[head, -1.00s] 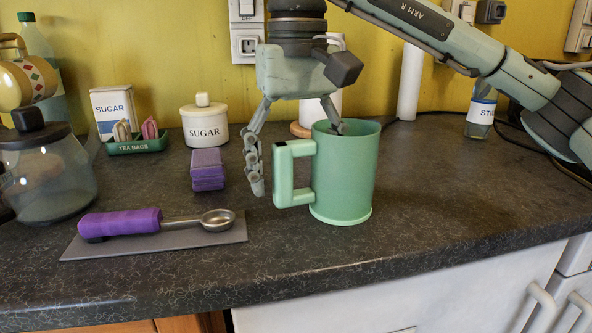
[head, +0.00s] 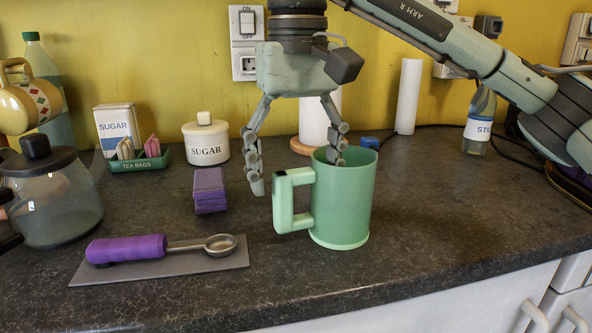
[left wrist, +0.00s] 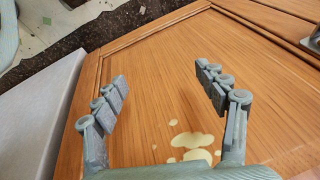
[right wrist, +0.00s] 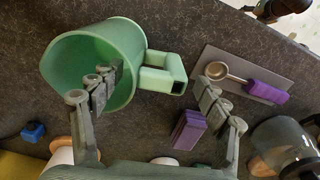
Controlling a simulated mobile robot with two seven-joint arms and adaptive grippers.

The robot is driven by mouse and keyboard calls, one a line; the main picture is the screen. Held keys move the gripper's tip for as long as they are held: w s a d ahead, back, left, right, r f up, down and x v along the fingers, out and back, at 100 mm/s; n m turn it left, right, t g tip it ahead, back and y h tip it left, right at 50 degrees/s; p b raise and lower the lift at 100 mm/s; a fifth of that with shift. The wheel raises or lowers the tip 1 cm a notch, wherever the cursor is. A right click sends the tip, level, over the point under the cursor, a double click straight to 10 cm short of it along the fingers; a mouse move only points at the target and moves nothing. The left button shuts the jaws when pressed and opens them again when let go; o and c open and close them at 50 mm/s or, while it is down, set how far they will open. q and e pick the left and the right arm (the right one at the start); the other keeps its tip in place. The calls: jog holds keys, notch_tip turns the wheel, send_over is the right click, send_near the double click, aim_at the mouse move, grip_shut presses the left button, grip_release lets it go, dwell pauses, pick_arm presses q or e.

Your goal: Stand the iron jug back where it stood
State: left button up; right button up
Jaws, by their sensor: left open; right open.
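The iron jug (head: 342,205) is pale green with a square handle (head: 284,200). It stands upright on the dark counter, handle to the left. My right gripper (head: 298,172) is over it, open. One finger reaches down into the jug's mouth and the other hangs outside, beyond the handle. The right wrist view shows the jug's open mouth (right wrist: 78,65) and handle between the spread fingers (right wrist: 155,80). My left gripper (left wrist: 162,77) is open and empty in front of a wooden cupboard door (left wrist: 150,100); it is not seen in the head view.
A grey mat (head: 215,264) with a purple-handled scoop (head: 130,247) lies left of the jug. Purple blocks (head: 209,190), a sugar pot (head: 206,143), a paper-roll holder (head: 313,125) and a small blue object (head: 368,143) are behind. A glass pot (head: 55,200) stands far left. Counter to the right is clear.

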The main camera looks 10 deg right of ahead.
jog(key=shift+r+p, duration=1)
jog(key=shift+r, duration=0.8)
jog(key=shift+r, duration=0.1)
notch_tip(320, 180, up, 12)
jog(key=shift+s, duration=0.2)
notch_tip(320, 180, down, 12)
jog(key=shift+w+f, duration=0.15)
jog(key=shift+f, duration=0.4)
jog(key=shift+r, duration=0.15)
